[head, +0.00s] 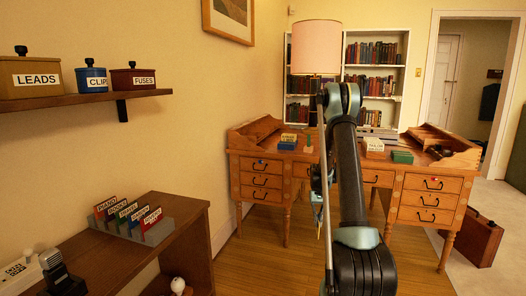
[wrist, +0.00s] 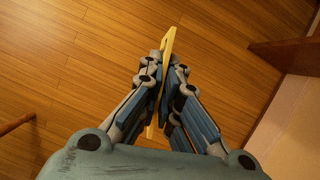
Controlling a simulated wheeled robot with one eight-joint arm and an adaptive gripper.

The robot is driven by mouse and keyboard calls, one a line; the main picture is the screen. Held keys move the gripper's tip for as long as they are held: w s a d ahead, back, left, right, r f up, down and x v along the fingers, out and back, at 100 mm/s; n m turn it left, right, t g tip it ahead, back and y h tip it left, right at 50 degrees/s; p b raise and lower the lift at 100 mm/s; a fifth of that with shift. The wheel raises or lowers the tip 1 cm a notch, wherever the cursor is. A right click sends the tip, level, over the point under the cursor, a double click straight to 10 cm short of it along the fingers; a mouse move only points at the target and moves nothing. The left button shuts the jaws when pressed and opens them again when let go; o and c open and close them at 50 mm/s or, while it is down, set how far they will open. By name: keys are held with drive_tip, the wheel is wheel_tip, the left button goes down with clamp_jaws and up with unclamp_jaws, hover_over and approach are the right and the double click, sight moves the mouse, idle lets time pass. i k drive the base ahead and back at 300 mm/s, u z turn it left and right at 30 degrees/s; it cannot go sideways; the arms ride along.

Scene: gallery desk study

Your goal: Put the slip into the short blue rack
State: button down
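My gripper (wrist: 163,75) is shut on a thin yellow slip (wrist: 168,44), which shows nearly edge-on between the fingers in the wrist view. It hangs over the wooden floor there. Whether the rack's slots are free is too small to tell.
The desk (head: 262,159) also bears a green block (head: 402,157) and a lettered pale block (head: 375,146). A pink lamp (head: 316,48) rises behind my arm. A grey rack of coloured cards (head: 158,232) stands on the low shelf at left. Open floor lies before the desk.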

sight(287, 147)
drive_tip(key=u, duration=0.35)
drive_tip(key=i, duration=1.05)
drive_tip(key=z, duration=0.25)
